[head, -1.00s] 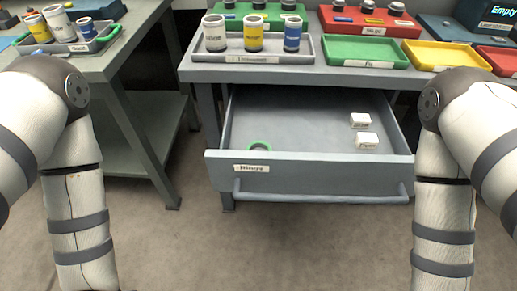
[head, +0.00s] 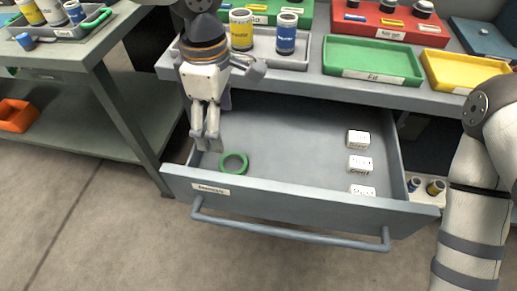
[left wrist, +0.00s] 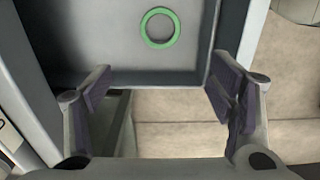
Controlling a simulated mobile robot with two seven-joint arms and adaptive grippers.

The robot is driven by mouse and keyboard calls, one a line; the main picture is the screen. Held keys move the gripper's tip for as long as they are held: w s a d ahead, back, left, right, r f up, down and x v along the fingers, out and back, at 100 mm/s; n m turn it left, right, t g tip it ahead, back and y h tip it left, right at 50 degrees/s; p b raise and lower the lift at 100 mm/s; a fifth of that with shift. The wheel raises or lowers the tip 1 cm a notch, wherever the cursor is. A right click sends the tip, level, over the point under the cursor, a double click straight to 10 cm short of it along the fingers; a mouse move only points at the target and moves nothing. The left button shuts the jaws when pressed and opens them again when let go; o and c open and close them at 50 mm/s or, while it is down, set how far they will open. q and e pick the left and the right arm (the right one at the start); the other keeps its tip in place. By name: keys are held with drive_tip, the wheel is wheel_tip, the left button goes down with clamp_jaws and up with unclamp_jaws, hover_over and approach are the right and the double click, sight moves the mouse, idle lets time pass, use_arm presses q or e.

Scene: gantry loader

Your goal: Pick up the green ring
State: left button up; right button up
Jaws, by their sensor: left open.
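The green ring (head: 233,163) lies flat on the floor of the open drawer (head: 290,189), near its front left corner. My left gripper (head: 206,143) points down over the left side of the drawer, to the left of the ring in the head view and apart from it. In the left wrist view the ring (left wrist: 160,27) shows whole, beyond the open fingers (left wrist: 160,90), with nothing between them. My right arm shows at the right edge of the head view, but its gripper is out of view.
Several small white boxes (head: 359,164) lie in the drawer's right part. Above it, the bench holds a grey tray with cups, a green tray (head: 372,58) and a yellow tray (head: 459,69). A side table (head: 84,55) stands left, with an orange bin (head: 16,116) below.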

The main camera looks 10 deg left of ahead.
sight(234, 167)
use_arm(q)
drive_tip(key=f, duration=0.4)
drive_tip(key=d+f, duration=0.1)
drive_tip(key=f, duration=0.3)
drive_tip(key=f+b, duration=0.1)
drive_tip(key=f, duration=0.3)
drive_tip(key=shift+s+d+f, duration=0.1)
drive_tip(key=shift+d, duration=0.2)
drive_tip(key=c, duration=1.4)
